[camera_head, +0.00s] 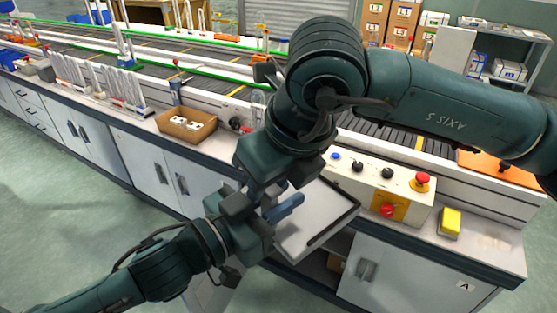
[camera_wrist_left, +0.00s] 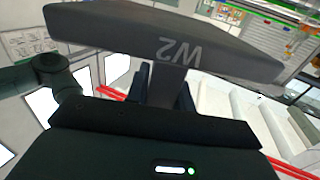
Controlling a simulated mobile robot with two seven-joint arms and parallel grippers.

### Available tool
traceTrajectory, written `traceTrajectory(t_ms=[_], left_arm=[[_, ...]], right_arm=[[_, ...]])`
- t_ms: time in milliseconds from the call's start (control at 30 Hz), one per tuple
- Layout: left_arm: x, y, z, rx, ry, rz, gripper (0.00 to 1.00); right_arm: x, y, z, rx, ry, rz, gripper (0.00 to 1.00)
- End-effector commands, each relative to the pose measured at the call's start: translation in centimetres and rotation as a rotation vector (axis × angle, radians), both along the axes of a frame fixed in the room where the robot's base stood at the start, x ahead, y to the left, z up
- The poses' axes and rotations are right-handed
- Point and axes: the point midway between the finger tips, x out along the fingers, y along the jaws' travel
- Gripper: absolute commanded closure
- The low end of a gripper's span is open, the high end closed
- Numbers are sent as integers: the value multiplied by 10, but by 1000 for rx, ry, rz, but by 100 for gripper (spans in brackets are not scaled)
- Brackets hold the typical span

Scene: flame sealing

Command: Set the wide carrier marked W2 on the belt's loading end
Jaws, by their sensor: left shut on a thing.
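The wide carrier marked W2 (camera_wrist_left: 180,45) is a dark grey bar on a narrow stem, filling the top of the left wrist view. My left gripper (camera_wrist_left: 165,90) is shut on its stem. The lettering appears upside down there. In the head view my left gripper (camera_head: 284,207) is at the lower middle, in front of the bench; I cannot make out the carrier there. My right arm crosses above it, and its gripper (camera_head: 258,188) is close to the left one; its jaws are not clear. The dark belt (camera_head: 385,133) runs behind my right arm, which hides part of it.
A control box (camera_head: 375,180) with red buttons and a yellow block (camera_head: 450,222) are to the right. A cardboard box (camera_head: 185,128) with white pieces stands left on the bench. An orange plate (camera_head: 500,168) lies far right.

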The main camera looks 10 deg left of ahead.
Motion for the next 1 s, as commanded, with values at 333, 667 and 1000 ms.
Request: traceTrajectory(t_ms=[333,667,1000], left_arm=[[0,0,3,-4,-7,-2,100],[0,0,3,-4,-7,-2,100],[0,0,3,-3,-7,-2,100]], right_arm=[[2,2,-6,0,0,0,67],[1,2,-6,1,1,2,90],[0,3,-6,3,2,6,100]])
